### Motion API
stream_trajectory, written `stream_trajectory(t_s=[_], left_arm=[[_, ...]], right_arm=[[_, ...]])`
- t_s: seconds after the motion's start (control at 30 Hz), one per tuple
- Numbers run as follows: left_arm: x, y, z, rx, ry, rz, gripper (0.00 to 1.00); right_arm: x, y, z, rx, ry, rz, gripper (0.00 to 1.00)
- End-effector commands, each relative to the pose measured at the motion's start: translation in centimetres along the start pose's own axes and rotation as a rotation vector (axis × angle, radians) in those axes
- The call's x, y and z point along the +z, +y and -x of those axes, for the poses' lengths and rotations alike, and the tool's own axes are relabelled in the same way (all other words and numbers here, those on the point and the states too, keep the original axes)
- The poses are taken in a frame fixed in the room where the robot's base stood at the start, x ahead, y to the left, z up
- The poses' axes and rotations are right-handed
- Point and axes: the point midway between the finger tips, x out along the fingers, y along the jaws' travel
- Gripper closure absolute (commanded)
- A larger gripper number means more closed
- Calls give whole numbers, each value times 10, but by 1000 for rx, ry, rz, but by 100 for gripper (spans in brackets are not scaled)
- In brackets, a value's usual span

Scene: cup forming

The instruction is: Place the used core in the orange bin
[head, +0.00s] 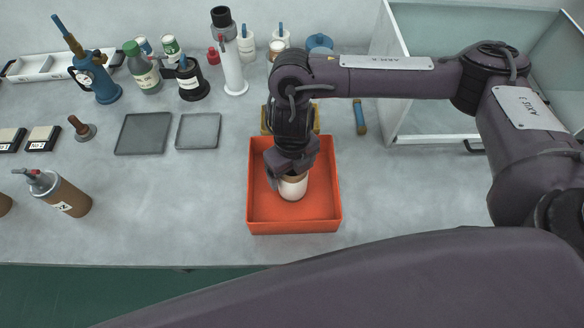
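The orange bin (323,213) stands on the grey bench, in the middle of the head view. The used core (293,189), a pale cylinder with a brownish upper part, shows in the bin's opening, below my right gripper (286,177). The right gripper points down over the bin, with a finger against the core's left side. It appears shut on the core's upper part; the far finger is mostly hidden. Whether the core touches the bin floor cannot be told. My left gripper is not in view.
A yellowish block (265,120) sits behind the bin, partly hidden by my arm. A blue-handled tool (360,117) and a glass-walled enclosure (420,125) are to the right. Two grey trays (143,133) and several bottles are to the left.

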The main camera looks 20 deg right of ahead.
Motion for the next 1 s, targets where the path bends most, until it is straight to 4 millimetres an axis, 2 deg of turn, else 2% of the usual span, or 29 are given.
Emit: stream_trajectory(t_s=[0.23,0.37,0.8,1.0], left_arm=[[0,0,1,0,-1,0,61],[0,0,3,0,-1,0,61],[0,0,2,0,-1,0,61],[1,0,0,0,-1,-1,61]], right_arm=[[0,0,2,0,0,0,18],[1,0,10,-2,-4,2,18],[2,-1,87,-2,-6,3,18],[1,0,112,-1,-4,2,18]])
